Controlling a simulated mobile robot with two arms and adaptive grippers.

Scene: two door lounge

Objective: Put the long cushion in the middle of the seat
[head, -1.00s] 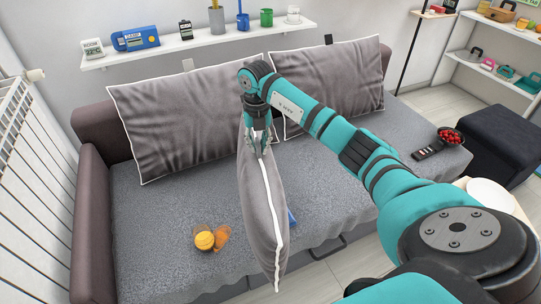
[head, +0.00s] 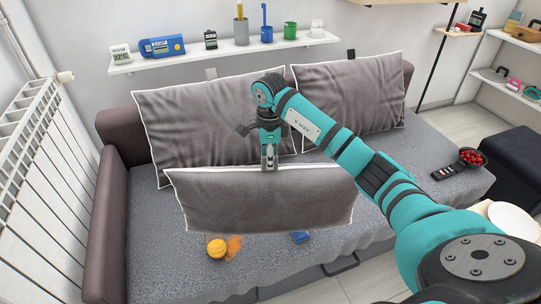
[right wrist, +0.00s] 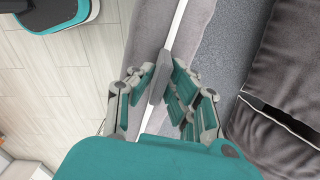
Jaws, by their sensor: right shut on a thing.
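The long cushion (head: 260,200), grey with white piping, hangs broadside in the head view, its long edge running left to right. My right gripper (head: 268,165) is shut on it at the middle of its top edge. In the right wrist view the fingers (right wrist: 158,95) close around a grey tab on the cushion's piped edge (right wrist: 178,30). The cushion is over the grey seat (head: 145,240), in front of the back cushions; whether its lower edge touches the seat I cannot tell. My left gripper is not in view.
Two large grey cushions (head: 215,125) (head: 350,95) lean on the backrest. An orange ball (head: 216,248) and a blue item (head: 300,237) lie on the seat in front of the held cushion. A remote (head: 447,171) and a red-filled bowl (head: 472,158) are at the right end.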

